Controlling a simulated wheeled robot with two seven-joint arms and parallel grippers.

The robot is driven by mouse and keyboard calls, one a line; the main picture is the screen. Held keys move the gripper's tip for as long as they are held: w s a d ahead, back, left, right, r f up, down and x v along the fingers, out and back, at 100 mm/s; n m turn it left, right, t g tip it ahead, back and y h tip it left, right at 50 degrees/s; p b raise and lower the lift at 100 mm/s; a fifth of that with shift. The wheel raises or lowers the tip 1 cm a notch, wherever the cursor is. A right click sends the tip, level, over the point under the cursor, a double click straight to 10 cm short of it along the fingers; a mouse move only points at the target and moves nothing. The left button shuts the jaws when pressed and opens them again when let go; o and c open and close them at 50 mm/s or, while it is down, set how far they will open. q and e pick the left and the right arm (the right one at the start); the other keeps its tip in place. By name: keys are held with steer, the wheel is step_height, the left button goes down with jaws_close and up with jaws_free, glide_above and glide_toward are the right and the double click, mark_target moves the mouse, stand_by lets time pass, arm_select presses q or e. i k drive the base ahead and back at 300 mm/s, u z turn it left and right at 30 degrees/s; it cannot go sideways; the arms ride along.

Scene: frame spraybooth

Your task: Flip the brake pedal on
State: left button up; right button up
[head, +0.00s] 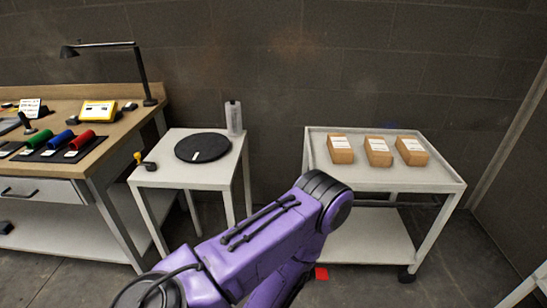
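A pale grey cart (455,186) with a top tray and a lower shelf stands at the right. A small red piece (321,273) shows low at the cart's near left corner, just beside my purple arm. It may be the brake pedal, but it is too small and too covered to tell its position. My arm hides the cart's near left leg and any wheel there. A black caster (406,275) shows under the near right leg, with no red piece visible on it. Neither gripper is in view; the bent purple arm runs down out of the frame.
Several things surround the cart. Three brown boxes (378,152) sit on its tray. A small white table (190,172) with a black turntable (203,147) and a bottle (233,118) stands left of it. A wooden workbench (113,150) is at far left. Floor is open in front.

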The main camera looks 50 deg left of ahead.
mark_target(321, 274)
steer(key=u, duration=1.05)
steer(key=k, duration=0.65)
steer(key=z, duration=0.6)
steer(key=i, duration=1.75)
steer(key=u, duration=0.65)
